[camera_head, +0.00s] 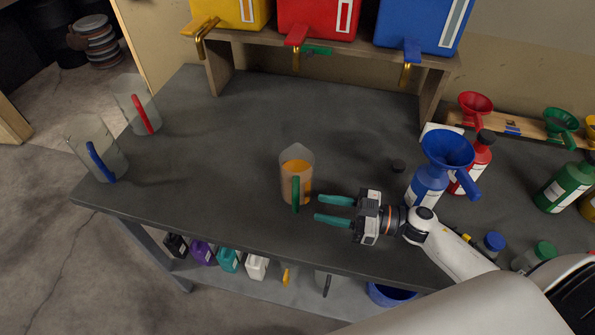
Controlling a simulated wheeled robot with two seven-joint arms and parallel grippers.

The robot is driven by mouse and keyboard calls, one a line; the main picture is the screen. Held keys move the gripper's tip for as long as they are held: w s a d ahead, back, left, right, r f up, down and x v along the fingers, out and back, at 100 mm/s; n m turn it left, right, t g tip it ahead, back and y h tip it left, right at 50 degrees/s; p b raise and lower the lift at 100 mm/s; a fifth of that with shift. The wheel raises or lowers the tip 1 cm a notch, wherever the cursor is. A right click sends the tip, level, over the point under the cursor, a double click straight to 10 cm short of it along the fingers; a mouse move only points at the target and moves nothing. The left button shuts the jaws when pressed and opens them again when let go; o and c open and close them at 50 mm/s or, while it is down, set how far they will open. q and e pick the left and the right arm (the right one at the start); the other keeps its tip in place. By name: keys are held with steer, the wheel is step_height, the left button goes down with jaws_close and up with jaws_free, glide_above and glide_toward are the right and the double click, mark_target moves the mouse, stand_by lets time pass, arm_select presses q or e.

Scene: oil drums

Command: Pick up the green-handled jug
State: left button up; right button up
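The green-handled jug (297,168) is a clear jug with orange liquid inside. It stands upright on the grey table (230,150), near the front edge, with its green handle toward the front. My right gripper (317,209) comes in from the right, just beside the jug. Its two green fingers are spread apart with nothing visible between them, and the fingertips point left toward the handle. I see a small gap between the fingertips and the handle. My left gripper does not show.
A red-handled jug (136,108) and a blue-handled jug (98,153) stand at the left. A blue bottle with a blue funnel (447,150) stands behind my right gripper. Yellow, red and blue drums (417,22) sit on a raised shelf at the back. The table's middle is clear.

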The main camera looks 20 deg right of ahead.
mark_target(296, 199)
steer(key=shift+x, duration=0.8)
steer(key=shift+w+a, duration=0.2)
steer(key=shift+a, duration=0.05)
steer(key=p+x, duration=0.1)
steer(key=x, duration=0.2)
steer(key=p+x, duration=0.1)
steer(key=shift+w+a+r+p, duration=0.2)
steer(key=shift+w+r+p, duration=0.1)
steer(key=shift+w, duration=0.1)
steer(key=shift+w+a+f, duration=0.2)
steer(key=shift+a, duration=0.1)
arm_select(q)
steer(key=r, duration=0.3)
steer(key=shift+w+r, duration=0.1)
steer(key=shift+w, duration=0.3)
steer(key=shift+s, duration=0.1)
arm_select(e)
steer(key=shift+d, duration=0.1)
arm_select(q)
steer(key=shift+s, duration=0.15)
arm_select(e)
steer(key=shift+r, duration=0.1)
jaws_close()
